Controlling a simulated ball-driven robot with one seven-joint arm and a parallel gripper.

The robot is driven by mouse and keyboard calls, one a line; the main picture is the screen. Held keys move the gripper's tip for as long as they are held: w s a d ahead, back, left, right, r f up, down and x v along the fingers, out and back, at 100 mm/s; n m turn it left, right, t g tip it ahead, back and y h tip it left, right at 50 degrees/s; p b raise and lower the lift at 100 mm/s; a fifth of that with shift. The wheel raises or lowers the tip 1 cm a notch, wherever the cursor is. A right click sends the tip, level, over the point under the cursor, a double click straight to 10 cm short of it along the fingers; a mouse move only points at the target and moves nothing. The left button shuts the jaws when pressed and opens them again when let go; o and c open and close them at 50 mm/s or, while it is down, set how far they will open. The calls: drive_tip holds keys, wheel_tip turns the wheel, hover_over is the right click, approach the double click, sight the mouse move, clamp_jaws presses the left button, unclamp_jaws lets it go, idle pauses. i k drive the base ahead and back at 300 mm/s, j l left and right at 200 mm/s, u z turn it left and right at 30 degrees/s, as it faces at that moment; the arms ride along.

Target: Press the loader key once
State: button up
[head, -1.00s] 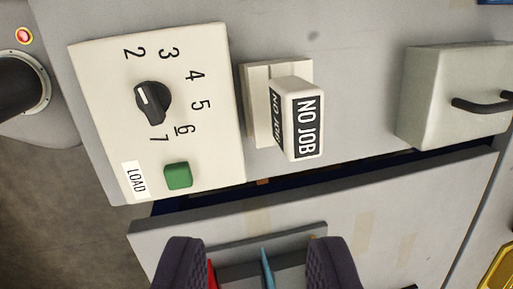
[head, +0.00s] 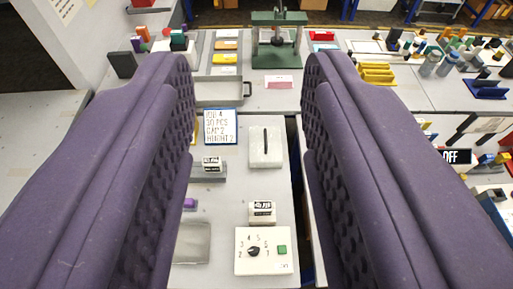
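The green loader key (head: 282,249) sits on the right side of a cream control panel (head: 244,267) at the bottom middle of the head view. A black dial (head: 253,251) with numbers around it is left of the key. I cannot tell whether the key is pressed in. My gripper (head: 246,72) is open, with its two big purple fingers wide apart at left and right. No object shows held between them. The panel appears between and beyond the fingers, with nothing touching the key. The fingers hide much of the table at both sides.
A small sign block (head: 262,211) stands just behind the panel, and a white box with a dark handle (head: 266,147) farther back. A job card (head: 220,126) stands left of it. A green press (head: 279,40) and a grey tray (head: 219,92) are farther off. An OFF sign (head: 456,157) is at right.

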sight(281, 248)
drive_tip(key=k+l, duration=0.15)
drive_tip(key=k, duration=0.7)
